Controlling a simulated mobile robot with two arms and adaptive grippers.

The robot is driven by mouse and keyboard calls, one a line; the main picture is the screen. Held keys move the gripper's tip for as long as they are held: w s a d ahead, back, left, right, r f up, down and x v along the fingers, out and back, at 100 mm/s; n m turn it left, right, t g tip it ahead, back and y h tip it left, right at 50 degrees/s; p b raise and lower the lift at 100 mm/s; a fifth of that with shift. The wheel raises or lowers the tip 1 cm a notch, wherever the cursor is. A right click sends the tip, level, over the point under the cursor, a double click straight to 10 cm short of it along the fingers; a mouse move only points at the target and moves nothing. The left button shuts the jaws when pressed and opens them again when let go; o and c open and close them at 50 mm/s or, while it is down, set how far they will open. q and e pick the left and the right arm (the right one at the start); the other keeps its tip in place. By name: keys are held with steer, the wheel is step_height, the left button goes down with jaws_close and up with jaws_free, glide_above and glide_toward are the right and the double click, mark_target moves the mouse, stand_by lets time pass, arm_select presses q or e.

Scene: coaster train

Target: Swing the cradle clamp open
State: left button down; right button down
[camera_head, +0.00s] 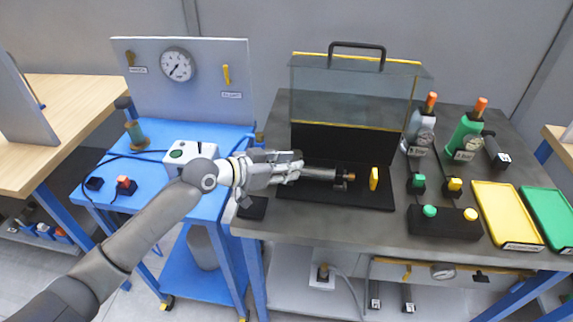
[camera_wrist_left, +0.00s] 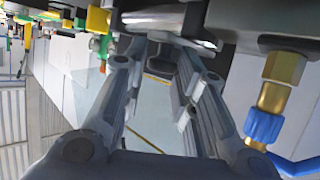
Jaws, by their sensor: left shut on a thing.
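My left gripper (camera_head: 294,166) reaches in from the left over the dark bench, at the left end of a dark cylinder (camera_head: 321,174) lying on a black base. Its fingers (camera_wrist_left: 160,66) are shut on a small dark piece, which looks like part of the cradle clamp (camera_wrist_left: 159,68). The fingers hide most of the clamp in the head view, so I cannot tell how far it is swung. A brass fitting (camera_wrist_left: 285,68) with a blue part shows at the right of the wrist view. My right gripper is not in view.
A raised clear shield (camera_head: 350,95) with a black handle stands behind the cylinder. A yellow upright piece (camera_head: 374,178) is right of it. Bottles, button boxes, a yellow tray (camera_head: 492,197) and a green tray (camera_head: 540,200) fill the right side. A blue table with a gauge panel (camera_head: 215,85) stands left.

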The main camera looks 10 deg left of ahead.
arm_select(q)
steer(key=w+r+g+p, duration=0.1)
steer(key=p, duration=0.1)
steer(key=w+r+n+g+p, duration=0.1)
steer(key=r+p, duration=0.1)
steer(key=p, duration=0.1)
steer(key=w+r+n+g+p, duration=0.1)
steer(key=r+p, duration=0.1)
steer(key=shift+g+y+p, duration=0.35)
steer(key=shift+g+y, duration=0.05)
steer(key=shift+w+r+n+g+p, duration=0.25)
steer(key=shift+w+n+g+p, duration=0.25)
steer(key=shift+g, duration=0.2)
steer(key=shift+w, duration=0.1)
